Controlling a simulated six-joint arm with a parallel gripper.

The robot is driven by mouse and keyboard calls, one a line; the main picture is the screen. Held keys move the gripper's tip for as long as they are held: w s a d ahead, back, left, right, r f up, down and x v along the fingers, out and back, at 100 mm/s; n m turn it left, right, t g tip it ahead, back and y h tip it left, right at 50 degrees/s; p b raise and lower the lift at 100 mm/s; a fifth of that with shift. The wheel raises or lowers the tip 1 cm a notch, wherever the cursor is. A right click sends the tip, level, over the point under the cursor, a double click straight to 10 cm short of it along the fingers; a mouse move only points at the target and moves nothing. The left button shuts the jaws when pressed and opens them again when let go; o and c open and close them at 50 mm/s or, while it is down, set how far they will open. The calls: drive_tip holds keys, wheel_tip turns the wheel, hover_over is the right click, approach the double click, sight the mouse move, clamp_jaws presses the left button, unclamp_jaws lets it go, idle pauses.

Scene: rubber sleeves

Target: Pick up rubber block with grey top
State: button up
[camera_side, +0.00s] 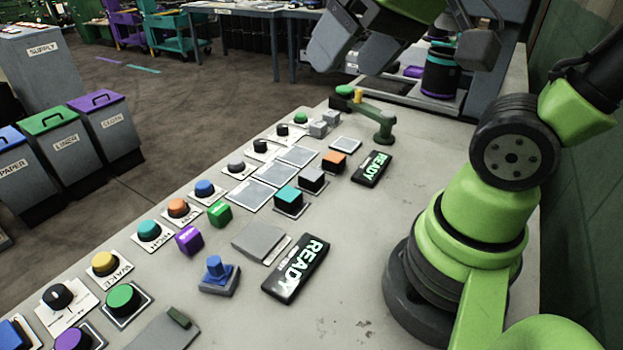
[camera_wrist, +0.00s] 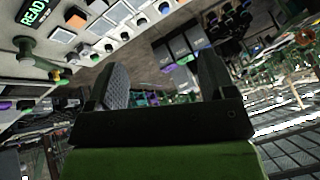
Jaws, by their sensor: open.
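The block with a grey top (camera_side: 312,178) has dark sides and sits on the bench in the side view, between a teal-topped block (camera_side: 288,198) and an orange-topped block (camera_side: 334,160). In the wrist view the blocks are small at the upper left, where the orange top (camera_wrist: 63,35) shows; the grey one is hard to pick out. My gripper (camera_wrist: 163,62) is open in the wrist view, with two dark fingers wide apart and nothing between them. It is away from the blocks.
Purple (camera_side: 189,240) and green (camera_side: 220,213) cubes, flat grey tiles (camera_side: 250,194) and a row of coloured knobs (camera_side: 149,231) lie along the bench. READY signs (camera_side: 296,270) and a small green arm-like fixture (camera_side: 380,122) stand near the blocks.

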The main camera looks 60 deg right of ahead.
drive_tip(key=w+d+f+n+g+h, duration=0.1)
drive_tip(key=w+d+f+g, duration=0.1)
drive_tip(key=w+d+f, duration=0.35)
drive_tip(key=n+g, duration=0.2)
drive_tip(key=g, duration=0.2)
hover_over(312, 174)
drive_tip(key=f, duration=1.9)
drive_tip(key=shift+s+a+f, duration=0.1)
drive_tip(key=shift+s, duration=0.15)
drive_tip(key=shift+w+f, duration=0.15)
drive_tip(key=shift+f, duration=1.35)
drive_tip(key=shift+w+f, duration=0.15)
drive_tip(key=shift+f, duration=1.3)
drive_tip(key=c, duration=1)
drive_tip(key=shift+r, duration=0.15)
